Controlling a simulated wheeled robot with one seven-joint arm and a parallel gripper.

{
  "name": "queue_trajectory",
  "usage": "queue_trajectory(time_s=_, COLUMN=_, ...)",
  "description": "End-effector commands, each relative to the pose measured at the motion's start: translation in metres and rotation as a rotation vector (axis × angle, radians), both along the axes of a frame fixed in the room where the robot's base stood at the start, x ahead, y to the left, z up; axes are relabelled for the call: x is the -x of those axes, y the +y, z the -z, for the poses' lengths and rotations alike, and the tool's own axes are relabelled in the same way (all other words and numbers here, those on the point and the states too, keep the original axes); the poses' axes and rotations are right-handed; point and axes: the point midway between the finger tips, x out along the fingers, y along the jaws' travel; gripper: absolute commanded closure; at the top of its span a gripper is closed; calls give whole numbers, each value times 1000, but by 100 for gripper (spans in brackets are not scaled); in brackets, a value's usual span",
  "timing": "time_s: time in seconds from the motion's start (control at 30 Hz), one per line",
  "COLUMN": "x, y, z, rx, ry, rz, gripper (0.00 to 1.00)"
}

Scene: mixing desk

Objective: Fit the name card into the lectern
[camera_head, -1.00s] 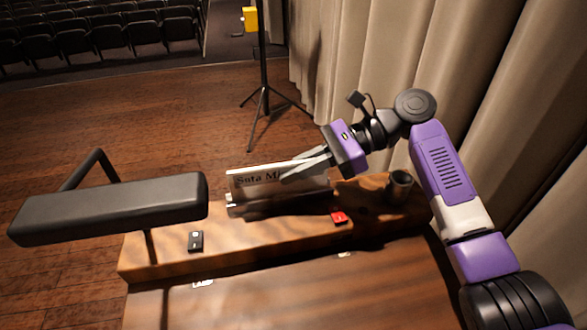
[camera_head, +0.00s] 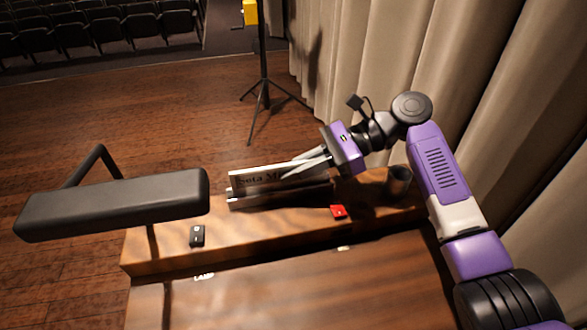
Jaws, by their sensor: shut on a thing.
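The white name card (camera_head: 252,178) carries dark lettering, of which "Sota M" shows; my fingers cover the rest. My gripper (camera_head: 290,174) is shut on the card near its middle, reaching in from the right. The card stands nearly upright at the metal holder (camera_head: 245,201), a long rail on the raised back ledge of the wooden lectern (camera_head: 270,228). The card's lower edge is at the rail; whether it sits fully in the slot I cannot tell.
A black padded bar (camera_head: 115,205) stands over the ledge's left end. A black switch (camera_head: 197,236), a red object (camera_head: 338,211) and a dark cup (camera_head: 397,182) are on the ledge. A tripod stand (camera_head: 264,90) is behind, and curtains (camera_head: 420,60) hang at right.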

Motion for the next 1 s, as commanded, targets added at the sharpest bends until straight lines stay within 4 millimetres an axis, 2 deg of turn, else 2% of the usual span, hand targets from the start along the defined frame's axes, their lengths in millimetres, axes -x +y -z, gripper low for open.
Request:
queue_trajectory(time_s=0.27, x=0, y=0, z=6, rx=0, ry=0, rz=0, gripper=100)
queue_trajectory(time_s=0.3, x=0, y=0, z=6, rx=0, ry=0, rz=0, gripper=84)
queue_trajectory(time_s=0.4, x=0, y=0, z=6, rx=0, ry=0, rz=0, gripper=67)
queue_trajectory(time_s=0.77, x=-1, y=-3, z=5, rx=0, ry=0, rz=1, gripper=67)
queue_trajectory(time_s=1.0, x=-11, y=-34, z=-7, rx=0, ry=-1, rz=3, gripper=67)
